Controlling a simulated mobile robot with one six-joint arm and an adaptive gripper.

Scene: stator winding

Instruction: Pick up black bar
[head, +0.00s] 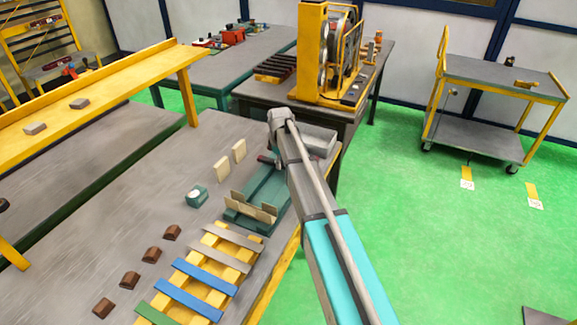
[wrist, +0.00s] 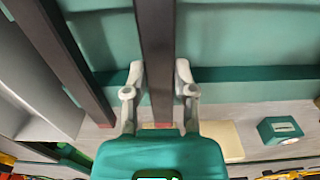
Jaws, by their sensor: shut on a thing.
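A long black bar (wrist: 155,35) runs up the middle of the wrist view, above a teal surface. My gripper (wrist: 158,78) has one pale finger on each side of it and is shut on the bar. A second dark bar (wrist: 62,60) lies to the left, apart from the fingers. In the head view my arm reaches over the near bench, and its links hide the fingers and the held bar. A teal fixture (head: 262,193) stands on the bench below the arm.
The grey bench (head: 135,205) holds coloured slats (head: 195,290), several brown blocks (head: 152,254), pale blocks (head: 239,151) and a small teal box (head: 196,195). A yellow winding machine (head: 312,55) stands on the table behind.

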